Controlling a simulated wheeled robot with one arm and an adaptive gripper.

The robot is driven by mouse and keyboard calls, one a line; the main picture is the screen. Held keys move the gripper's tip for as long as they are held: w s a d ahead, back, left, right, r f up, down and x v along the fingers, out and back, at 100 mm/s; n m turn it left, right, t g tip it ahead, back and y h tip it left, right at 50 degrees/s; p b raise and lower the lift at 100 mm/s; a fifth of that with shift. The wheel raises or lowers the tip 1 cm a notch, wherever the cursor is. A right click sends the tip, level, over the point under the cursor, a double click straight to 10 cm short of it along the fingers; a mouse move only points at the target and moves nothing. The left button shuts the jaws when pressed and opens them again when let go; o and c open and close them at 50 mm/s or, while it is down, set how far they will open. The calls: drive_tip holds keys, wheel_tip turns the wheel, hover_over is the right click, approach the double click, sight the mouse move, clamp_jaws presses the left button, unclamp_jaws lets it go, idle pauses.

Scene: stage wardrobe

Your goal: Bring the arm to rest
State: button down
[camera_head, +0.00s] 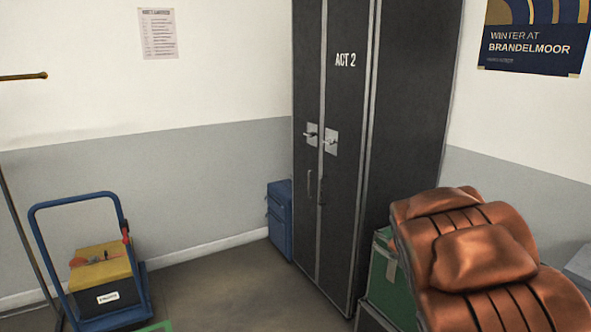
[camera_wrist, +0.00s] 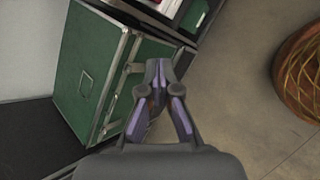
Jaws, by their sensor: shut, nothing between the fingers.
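My gripper (camera_wrist: 158,72) shows in the wrist view, pointing away from the camera, with its fingertips together and nothing held between them. It hangs in front of a green case with metal edges (camera_wrist: 85,85) and above the floor. The gripper is not seen in the head view. The green case also shows in the head view (camera_head: 379,285), at the lower right beside the black wardrobe.
A tall black wardrobe (camera_head: 345,250) marked ACT 2 stands shut in the corner. A blue cart (camera_head: 72,200) carries a yellow-lidded box (camera_head: 100,268). A blue suitcase (camera_head: 280,220) stands by the wall. A woven basket (camera_wrist: 305,70) is on the right.

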drive_tip(key=s+a+r+m+y+p, duration=0.1)
drive_tip(key=s+a+m+y, duration=0.2)
drive_tip(key=s+a, duration=0.5)
drive_tip(key=s+a+r+m+g+y+p, duration=0.1)
drive_tip(key=s+a+r+m+y+p, duration=0.1)
drive_tip(key=s+a, duration=0.7)
drive_tip(key=s+a+r+m+g+y+p, duration=0.1)
drive_tip(key=s+a+m+y, duration=0.3)
drive_tip(key=s+a, duration=0.5)
drive_tip(key=shift+s+a+r+m+p, duration=0.15)
drive_tip(key=shift+a+r+m+p, duration=0.2)
drive_tip(key=shift+a+r, duration=0.4)
